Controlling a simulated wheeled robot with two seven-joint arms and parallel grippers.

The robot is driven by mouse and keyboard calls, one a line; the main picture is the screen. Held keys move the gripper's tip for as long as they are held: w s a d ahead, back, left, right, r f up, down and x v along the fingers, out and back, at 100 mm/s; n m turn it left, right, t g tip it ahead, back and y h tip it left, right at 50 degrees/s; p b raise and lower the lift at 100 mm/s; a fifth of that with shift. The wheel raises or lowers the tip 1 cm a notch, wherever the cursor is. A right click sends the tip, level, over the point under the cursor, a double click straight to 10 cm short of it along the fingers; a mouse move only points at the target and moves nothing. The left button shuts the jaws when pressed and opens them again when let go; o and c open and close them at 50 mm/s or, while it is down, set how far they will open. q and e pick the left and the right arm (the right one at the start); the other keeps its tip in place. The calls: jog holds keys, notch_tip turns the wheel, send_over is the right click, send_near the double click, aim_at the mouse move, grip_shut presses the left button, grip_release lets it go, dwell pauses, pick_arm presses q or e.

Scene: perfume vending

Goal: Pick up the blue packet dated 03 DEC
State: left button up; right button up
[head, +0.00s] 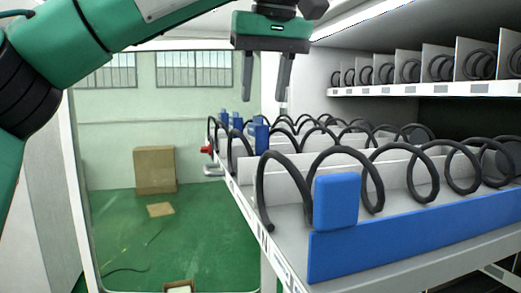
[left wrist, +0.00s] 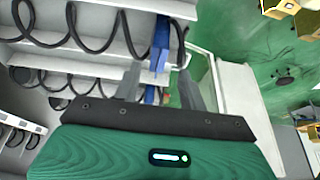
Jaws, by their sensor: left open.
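Several blue packets stand at the front of the coil lanes on the middle shelf. The nearest blue packet (head: 336,201) is by the front coil, and a smaller blue packet (head: 258,134) stands farther back. More small blue packets (head: 237,121) show beyond it. No date is readable on any packet, so I cannot tell which is dated 03 DEC. My left gripper (head: 265,98) is open and empty, pointing down above the far part of the shelf's front edge. In the left wrist view, blue pieces (left wrist: 160,42) show beyond and between the fingers (left wrist: 160,85).
Black spiral coils (head: 420,170) and white dividers fill the shelf. A long blue panel (head: 415,232) lies along its near side. An upper shelf (head: 440,89) with coils overhangs at right. A small red thing (head: 207,150) is at the shelf's far edge. Cardboard boxes (head: 155,170) rest on the green floor.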

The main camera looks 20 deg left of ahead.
aim_at(259, 124)
pick_arm(q)
jog(key=x, duration=0.3)
jog(key=shift+s+a+f, duration=0.1)
jog(key=shift+a+f, duration=0.2)
jog(key=shift+f, duration=0.05)
jog(key=shift+w+a+f, duration=0.1)
jog(key=shift+w+f, duration=0.65)
jog(key=shift+f, duration=0.3)
jog(key=shift+w+f, duration=0.15)
jog(key=shift+f, duration=0.15)
jog(key=shift+a+f, duration=0.1)
jog(key=shift+f, duration=0.1)
jog(key=p+x, duration=0.2)
jog(key=x, duration=0.2)
jog(key=shift+w+a+f, duration=0.15)
jog(key=shift+f, duration=0.2)
pick_arm(e)
jog(key=shift+s+d+r, duration=0.1)
jog(key=shift+s+r, duration=0.15)
jog(key=shift+r, duration=0.65)
pick_arm(q)
jog(key=c, duration=0.8)
jog(key=shift+o, duration=0.2)
jog(key=shift+r, duration=0.1)
